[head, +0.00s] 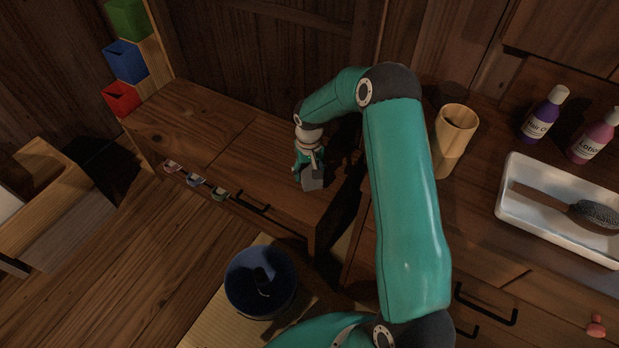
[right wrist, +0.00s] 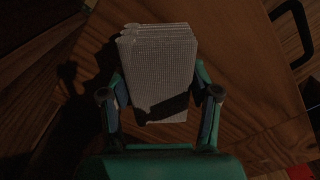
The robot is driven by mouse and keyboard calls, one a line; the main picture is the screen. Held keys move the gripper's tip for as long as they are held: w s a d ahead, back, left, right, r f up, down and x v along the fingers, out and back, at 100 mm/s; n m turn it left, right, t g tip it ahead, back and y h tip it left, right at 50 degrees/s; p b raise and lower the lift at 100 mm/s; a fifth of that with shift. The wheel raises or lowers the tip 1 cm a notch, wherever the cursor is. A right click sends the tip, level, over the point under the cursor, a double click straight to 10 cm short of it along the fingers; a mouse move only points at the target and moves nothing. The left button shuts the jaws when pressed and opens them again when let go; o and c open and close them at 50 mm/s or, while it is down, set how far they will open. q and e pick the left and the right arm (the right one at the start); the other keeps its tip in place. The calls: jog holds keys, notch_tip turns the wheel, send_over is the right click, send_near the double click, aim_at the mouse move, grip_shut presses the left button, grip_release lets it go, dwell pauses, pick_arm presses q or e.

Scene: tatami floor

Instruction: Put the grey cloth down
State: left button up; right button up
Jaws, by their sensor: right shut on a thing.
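The grey cloth (head: 313,181) is a small folded stack with a woven texture. It is between the fingers of my right gripper (head: 309,163), which is shut on it, over the top of the low wooden cabinet (head: 270,145). In the right wrist view the cloth (right wrist: 160,60) stands out past both fingertips of the gripper (right wrist: 160,92), with its folded layers at the far end. I cannot tell whether the cloth touches the wood. My left gripper is not in view.
A wooden cup (head: 453,138), a white tray (head: 510,205) with a hairbrush (head: 590,212), a purple bottle (head: 540,118) and a pink bottle (head: 592,140) stand at the right. A dark blue bin (head: 240,285) is below. The cabinet top left of the gripper is clear.

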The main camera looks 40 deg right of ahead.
jog(key=shift+f, duration=1.3)
jog(key=shift+f+b, duration=0.15)
jog(key=shift+b, duration=0.15)
jog(key=o, duration=1.1)
